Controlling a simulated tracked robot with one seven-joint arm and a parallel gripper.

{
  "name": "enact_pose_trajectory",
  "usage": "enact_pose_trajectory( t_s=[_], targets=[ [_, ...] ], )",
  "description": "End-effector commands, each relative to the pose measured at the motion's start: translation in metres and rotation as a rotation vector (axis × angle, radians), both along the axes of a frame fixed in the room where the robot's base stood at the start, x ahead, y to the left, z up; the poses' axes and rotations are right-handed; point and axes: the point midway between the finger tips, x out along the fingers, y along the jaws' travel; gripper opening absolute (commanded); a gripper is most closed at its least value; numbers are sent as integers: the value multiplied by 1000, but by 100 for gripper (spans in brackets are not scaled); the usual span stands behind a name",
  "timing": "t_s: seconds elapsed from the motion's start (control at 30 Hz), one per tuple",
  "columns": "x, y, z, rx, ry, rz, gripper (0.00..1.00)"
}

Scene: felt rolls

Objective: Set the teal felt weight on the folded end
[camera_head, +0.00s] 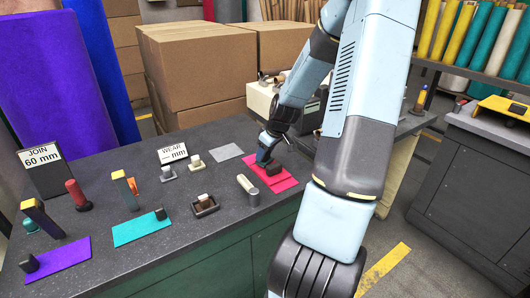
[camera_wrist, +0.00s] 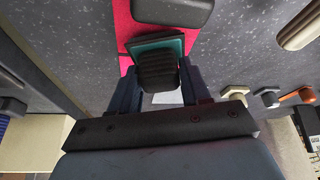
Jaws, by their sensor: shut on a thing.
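My gripper (camera_head: 266,152) is over the pink felt (camera_head: 284,186) at the right part of the dark bench. In the wrist view its two fingers (camera_wrist: 160,88) are shut on a black ribbed block with a teal base, the teal felt weight (camera_wrist: 157,68). The pink felt also shows in the wrist view (camera_wrist: 124,40), under and beside the weight. A dark rounded block (camera_wrist: 172,10) lies on the felt just beyond the weight. I cannot tell whether the weight touches the felt. The folded end is largely hidden by the weight and my gripper.
A cream cylinder (camera_head: 248,190) stands left of the pink felt, and a grey square (camera_head: 226,152) lies behind it. A teal strip (camera_head: 143,229) and a purple strip (camera_head: 58,258) carry dark blocks farther left. Two signs stand at the back. Cardboard boxes (camera_head: 205,80) stand behind the bench.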

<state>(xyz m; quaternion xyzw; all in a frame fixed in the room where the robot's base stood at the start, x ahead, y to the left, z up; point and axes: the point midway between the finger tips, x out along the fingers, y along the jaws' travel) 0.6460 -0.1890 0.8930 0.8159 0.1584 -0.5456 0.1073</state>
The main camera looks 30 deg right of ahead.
Motion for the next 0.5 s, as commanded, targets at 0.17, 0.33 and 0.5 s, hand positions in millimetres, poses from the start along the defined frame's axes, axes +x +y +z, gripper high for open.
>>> enact_pose_trajectory(
  t_s=[0.17, 0.33, 0.5],
  targets=[
    [0, 0, 0, 0, 0, 0, 4],
    [0, -1, -2, 1, 0, -2, 4],
    [0, -1, -5, 1, 0, -2, 4]
  ],
)
